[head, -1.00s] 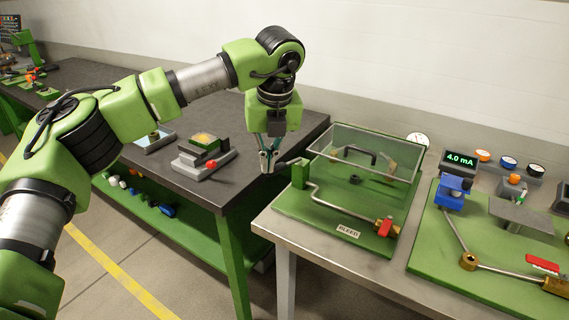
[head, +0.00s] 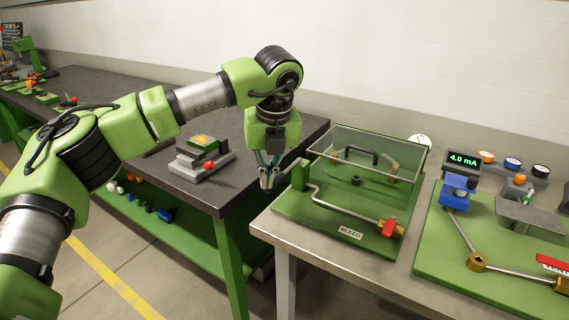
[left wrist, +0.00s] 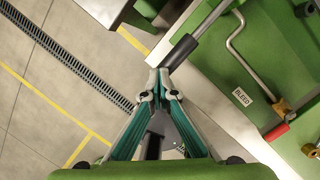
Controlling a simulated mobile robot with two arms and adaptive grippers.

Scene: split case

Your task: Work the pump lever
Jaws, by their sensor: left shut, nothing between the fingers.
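The pump lever (head: 291,169) juts left from a green post (head: 299,177) on the BLEED panel, and its outer end slopes down. In the left wrist view its dark grip (left wrist: 181,52) and grey rod run up and right from the fingertips. My left gripper (head: 266,183) points down at the lever's outer end, with its fingers closed together and nothing between them. In the left wrist view the fingertips (left wrist: 157,88) are right by the end of the grip; I cannot tell whether they touch. My right gripper is out of view.
A clear cover (head: 365,155) stands over the green panel (head: 318,220), with a red-handled valve (head: 388,228) in front. A second panel with a blue block (head: 456,192) lies right. A dark bench (head: 240,185) stands left, with a gap between benches.

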